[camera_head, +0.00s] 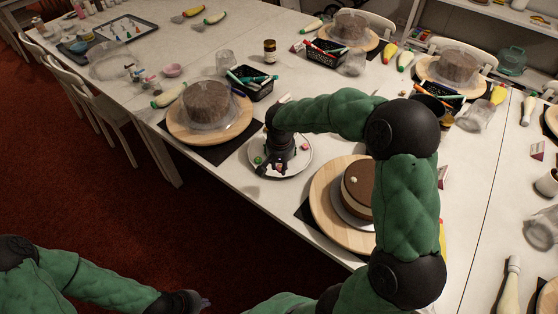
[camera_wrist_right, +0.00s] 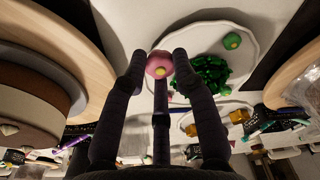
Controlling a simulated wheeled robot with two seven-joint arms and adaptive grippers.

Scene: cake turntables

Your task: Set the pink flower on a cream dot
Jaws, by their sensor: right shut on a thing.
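The pink flower (camera_wrist_right: 159,66), a round pink piece with a yellow centre, is between the fingertips of my right gripper (camera_wrist_right: 160,58) in the right wrist view. In the head view this gripper (camera_head: 279,166) points down over the white plate (camera_head: 302,162), and its fingers mostly hide the flower. The brown-topped layered cake (camera_head: 358,203) stands to the right, partly behind my right arm.
The plate also holds green leaves (camera_wrist_right: 200,75) and small round pieces, one of them green (camera_wrist_right: 231,41). The cake is on a round wooden turntable (camera_head: 325,216). A covered cake (camera_head: 208,104) stands behind left, near a black basket of pens (camera_head: 254,87).

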